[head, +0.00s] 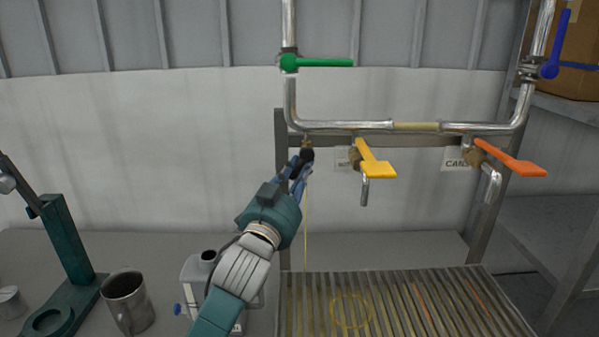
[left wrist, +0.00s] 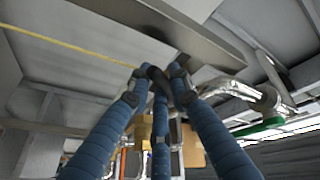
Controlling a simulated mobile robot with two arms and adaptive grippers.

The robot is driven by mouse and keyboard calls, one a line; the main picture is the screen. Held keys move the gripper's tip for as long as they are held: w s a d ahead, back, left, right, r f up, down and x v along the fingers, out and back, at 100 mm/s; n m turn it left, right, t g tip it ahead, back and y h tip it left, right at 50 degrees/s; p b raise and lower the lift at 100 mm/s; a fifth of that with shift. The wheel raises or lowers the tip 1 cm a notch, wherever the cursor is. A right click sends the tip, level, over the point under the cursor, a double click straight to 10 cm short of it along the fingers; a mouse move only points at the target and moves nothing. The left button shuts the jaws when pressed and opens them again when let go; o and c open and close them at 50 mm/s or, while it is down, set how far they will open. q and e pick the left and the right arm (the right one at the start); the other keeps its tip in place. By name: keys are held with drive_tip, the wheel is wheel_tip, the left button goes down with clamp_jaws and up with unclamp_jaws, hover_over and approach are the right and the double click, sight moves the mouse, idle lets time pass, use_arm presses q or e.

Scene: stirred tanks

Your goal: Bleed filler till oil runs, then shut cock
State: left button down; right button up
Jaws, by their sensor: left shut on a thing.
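My left gripper (head: 303,165) is shut on the small dark cock (head: 307,154) under the left end of the horizontal pipe (head: 345,126). Its fingers hide much of the cock; they also close around a dark part in the left wrist view (left wrist: 160,78). A thin pale-yellow stream (head: 306,230) falls from the cock toward the slatted grate (head: 440,290). The stream shows as a yellow line in the left wrist view (left wrist: 75,44). To the right are a yellow-handled valve (head: 376,167) and an orange-handled valve (head: 512,159), each with a downward spout. My right gripper is out of view.
A green lever (head: 318,62) is on the left riser, a blue lever (head: 552,60) on the right. A metal mug (head: 127,302), a grey can (head: 196,272) and a green stand (head: 68,250) stand at left. A box (head: 572,45) sits at upper right.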

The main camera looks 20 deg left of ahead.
use_arm(q)
drive_tip(key=shift+f, duration=0.1)
drive_tip(key=c, duration=1.8)
unclamp_jaws()
drive_tip(key=shift+c, duration=0.2)
drive_tip(key=shift+s, duration=0.2)
drive_tip(key=v, duration=1.1)
drive_tip(key=shift+s, duration=0.35)
drive_tip(key=shift+a+f, duration=0.1)
